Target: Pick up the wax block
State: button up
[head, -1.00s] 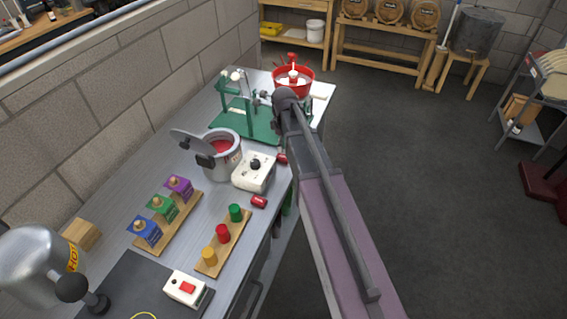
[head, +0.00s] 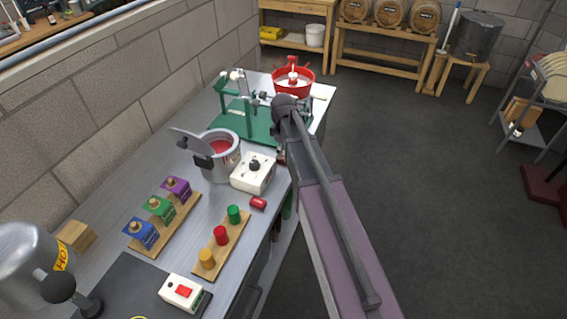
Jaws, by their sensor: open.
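No thing is plainly marked as the wax block. A small red cylinder (head: 258,202) lies on its side near the bench's right edge, and a second red piece (head: 281,159) is mostly hidden by my arm. A tan block (head: 77,236) sits at the left by the wall; I cannot tell whether it is wax or wood. A grey pot (head: 233,163) of red melt stands mid-bench with its lid open. My arm reaches along the bench's right side towards the green stand. My gripper is not visible past the arm's dark joint.
A white control box (head: 254,173) stands beside the pot. A wooden strip (head: 236,243) holds orange, red and green cylinders; another board holds blue, green and purple stamps (head: 176,188). A green stand (head: 237,120) and red tub (head: 305,81) are farther back. Floor at right (head: 430,190) is clear.

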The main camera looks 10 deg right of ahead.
aim_at(283, 162)
jog(key=shift+f+b, duration=1.4)
jog(key=shift+f, duration=0.3)
jog(key=c, duration=0.7)
